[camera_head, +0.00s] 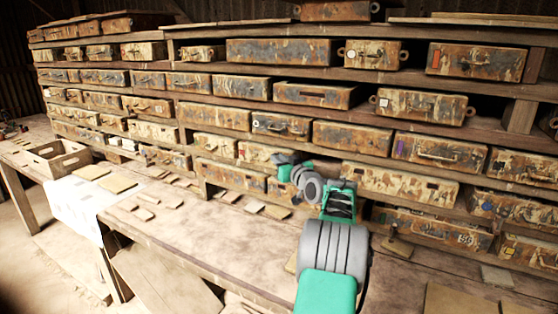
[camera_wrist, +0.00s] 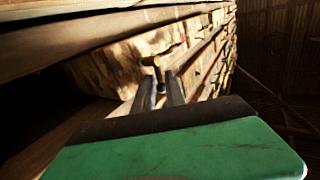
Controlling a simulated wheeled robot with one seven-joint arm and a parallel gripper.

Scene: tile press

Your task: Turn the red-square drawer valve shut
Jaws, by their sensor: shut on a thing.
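A worn rust-and-cream drawer (camera_head: 258,152) with a small red mark near its left end sits in a lower row of the rack in the head view. My gripper (camera_head: 282,158) is at this drawer's right end, and its fingertips are hard to make out there. In the wrist view my gripper (camera_wrist: 158,82) is shut on a small brownish valve (camera_wrist: 157,73) that sticks out at the end of a worn drawer (camera_wrist: 118,65). The fingers hide part of the valve, so its turn angle cannot be told.
Wooden rack shelves (camera_head: 330,75) hold several similar drawers close around my gripper. The workbench (camera_head: 190,228) below carries loose tiles, a white sheet (camera_head: 75,205) and a wooden crate (camera_head: 60,158) at the left. In the wrist view a shelf board (camera_wrist: 60,45) runs close on the left.

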